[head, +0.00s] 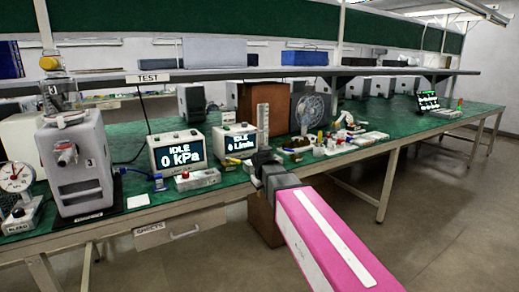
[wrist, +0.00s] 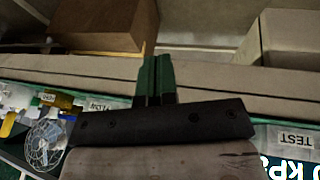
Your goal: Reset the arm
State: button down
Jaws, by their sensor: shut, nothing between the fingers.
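My arm is the pink and white link reaching up from the lower right in the head view. My gripper (head: 265,160) is at its dark end, over the front part of the green workbench (head: 440,120), right of the displays. In the wrist view my gripper (wrist: 155,62) has its two green-tipped fingers together with nothing between them. Behind the fingers is a pale shelf edge (wrist: 60,72). What lies directly under the gripper is hidden by the arm.
A grey canister pump (head: 78,165) stands at left beside a dial gauge (head: 16,178). Displays reading 0 kPa (head: 178,154) and Limin (head: 235,143) stand on the bench. A shelf (head: 300,72) runs above. The floor at right is clear.

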jog(key=s+d+f+m+g, duration=0.4)
jog(key=s+d+f+m, duration=0.2)
jog(key=s+d+f, duration=1.2)
jog(key=shift+s+f+g, duration=0.4)
jog(key=shift+s+f, duration=0.05)
jog(key=shift+f, duration=0.4)
